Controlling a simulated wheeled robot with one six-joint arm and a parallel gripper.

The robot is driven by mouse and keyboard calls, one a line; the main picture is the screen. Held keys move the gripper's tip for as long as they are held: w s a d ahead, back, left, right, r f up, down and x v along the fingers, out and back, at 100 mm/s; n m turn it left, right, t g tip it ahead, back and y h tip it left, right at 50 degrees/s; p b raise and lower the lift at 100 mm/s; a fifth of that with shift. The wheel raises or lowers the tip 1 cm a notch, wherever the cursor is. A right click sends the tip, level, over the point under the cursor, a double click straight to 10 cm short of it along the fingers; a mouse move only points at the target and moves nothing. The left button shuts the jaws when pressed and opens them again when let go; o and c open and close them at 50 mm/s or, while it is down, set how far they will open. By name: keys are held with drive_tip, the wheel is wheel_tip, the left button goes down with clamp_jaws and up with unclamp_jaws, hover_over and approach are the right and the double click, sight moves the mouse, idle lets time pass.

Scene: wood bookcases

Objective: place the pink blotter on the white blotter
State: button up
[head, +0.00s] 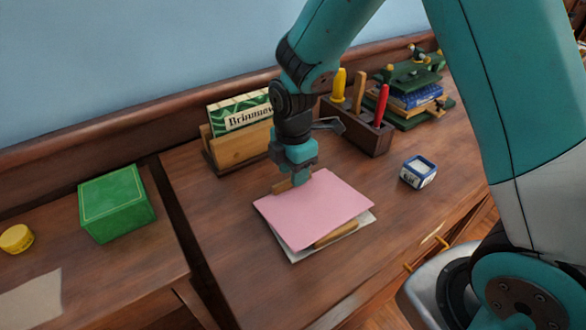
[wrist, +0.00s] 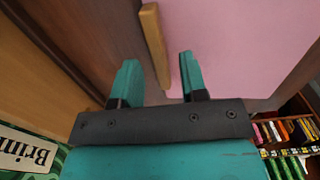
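The pink blotter (head: 315,208) is a flat pink sheet with wooden strips at two opposite edges. It lies over the white blotter (head: 297,254), turned a little relative to it, and hides most of it. The white one shows only along the front and right edges. My gripper (head: 300,182) is low at the pink blotter's far edge. In the wrist view my gripper (wrist: 158,78) has its two teal fingers apart, with a wooden strip of the pink blotter (wrist: 235,40) between them and gaps beside it. Whether the strip touches a finger cannot be told.
Behind stand a wooden letter holder (head: 242,150) with a green-and-white card and a dark tool rack (head: 362,132). A blue-and-white box (head: 418,172) is at right, stacked books (head: 412,97) farther back. A green box (head: 117,203) stands on the left desk.

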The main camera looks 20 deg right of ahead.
wheel_tip(320, 180, up, 11)
drive_tip(key=s+a+r+m+y, duration=0.2)
drive_tip(key=s+r+m, duration=0.2)
drive_tip(key=s, duration=0.6)
drive_tip(key=s+a+r+m+y, duration=0.2)
drive_tip(key=s+r+m, duration=0.2)
drive_tip(key=s+m, duration=0.5)
drive_tip(key=shift+s+a+p, duration=0.3)
drive_tip(key=shift+s+p, duration=0.15)
drive_tip(key=shift+s, duration=0.6)
drive_tip(key=shift+r, duration=0.1)
wheel_tip(320, 180, up, 3)
drive_tip(key=p, duration=0.3)
drive_tip(key=shift+r, duration=0.2)
